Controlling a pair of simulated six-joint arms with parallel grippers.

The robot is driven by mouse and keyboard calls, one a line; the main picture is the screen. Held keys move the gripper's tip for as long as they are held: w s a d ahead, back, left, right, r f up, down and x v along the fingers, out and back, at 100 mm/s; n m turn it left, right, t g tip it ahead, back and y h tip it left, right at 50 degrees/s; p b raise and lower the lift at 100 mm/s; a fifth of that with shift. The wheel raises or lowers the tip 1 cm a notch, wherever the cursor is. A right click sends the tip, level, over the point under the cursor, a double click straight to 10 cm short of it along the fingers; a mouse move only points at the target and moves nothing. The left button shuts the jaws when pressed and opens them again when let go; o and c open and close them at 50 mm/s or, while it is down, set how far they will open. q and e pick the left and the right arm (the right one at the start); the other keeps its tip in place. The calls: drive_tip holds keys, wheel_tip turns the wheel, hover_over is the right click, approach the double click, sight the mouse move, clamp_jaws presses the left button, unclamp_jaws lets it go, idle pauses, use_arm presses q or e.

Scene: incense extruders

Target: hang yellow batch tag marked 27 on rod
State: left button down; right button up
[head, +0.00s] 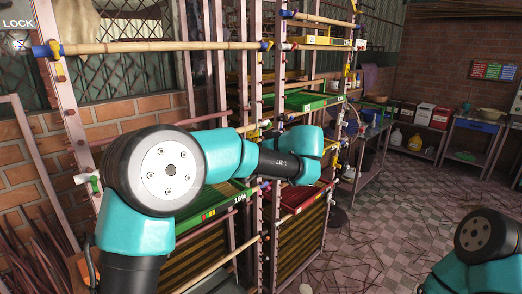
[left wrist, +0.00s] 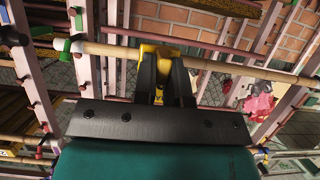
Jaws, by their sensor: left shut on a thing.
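In the left wrist view my left gripper (left wrist: 163,68) is shut on a small yellow tag (left wrist: 158,50). Only its upper edge and a sliver between the fingers show, and no number can be read. A pale bamboo rod (left wrist: 235,69) crosses the picture just beyond the fingertips, and the tag overlaps it. I cannot tell whether the tag touches the rod or hangs on it. In the head view my left arm reaches into the rack, and its fingers and the tag are hidden. My right gripper is out of view; only part of that arm shows at lower right.
The pink metal rack (head: 73,130) has upright posts, coloured clips, bamboo rods such as the upper left one (head: 160,47), and a green tray (head: 312,100) close to my left arm. Shelves with boxes (head: 424,115) stand at the back right.

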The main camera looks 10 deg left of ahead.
use_arm(q)
drive_tip(key=s+d, duration=0.5)
drive_tip(key=d, duration=0.2)
drive_tip(key=shift+d, duration=0.2)
idle(0.9)
wheel_tip(320, 180, down, 15)
drive_tip(key=m+t+h, duration=0.3)
drive_tip(key=m, duration=0.1)
drive_tip(key=s+f+m+t+h, duration=0.2)
drive_tip(key=s+f, duration=0.4)
drive_tip(key=f, duration=0.8)
drive_tip(key=shift+d+f+m+h, duration=0.25)
drive_tip(key=shift+m+h, duration=0.65)
drive_tip(key=shift+h, duration=0.2)
drive_tip(key=shift+w, duration=0.15)
